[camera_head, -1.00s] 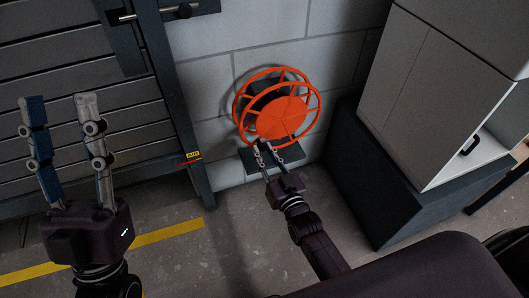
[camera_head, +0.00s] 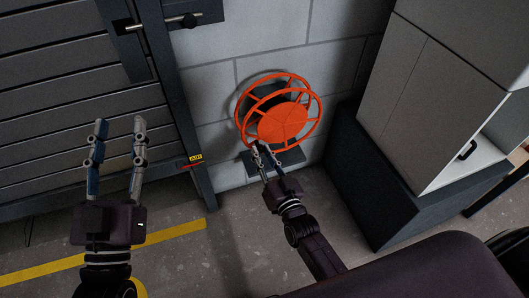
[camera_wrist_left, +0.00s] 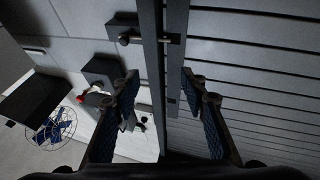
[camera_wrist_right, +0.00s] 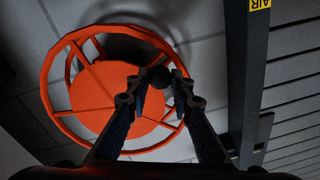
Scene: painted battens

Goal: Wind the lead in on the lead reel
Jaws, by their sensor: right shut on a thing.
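The orange lead reel (camera_head: 282,122) stands against the block wall in the head view, with a spoked rim and a solid round face. It fills the left of the right wrist view (camera_wrist_right: 95,95). My right gripper (camera_head: 264,147) is at the reel's lower left edge. In the right wrist view its fingers are shut on a dark round knob (camera_wrist_right: 159,77) at the reel's rim. My left gripper (camera_head: 119,124) is open and empty, in front of the slatted shutter and away from the reel. I cannot make out the lead; a dark part shows behind the reel's face.
A grey slatted shutter (camera_head: 60,95) with a dark post (camera_head: 187,130) stands left of the reel. A grey cabinet (camera_head: 425,85) on a dark base (camera_head: 375,185) stands at the right. Floor with a yellow line (camera_head: 175,233) lies in front.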

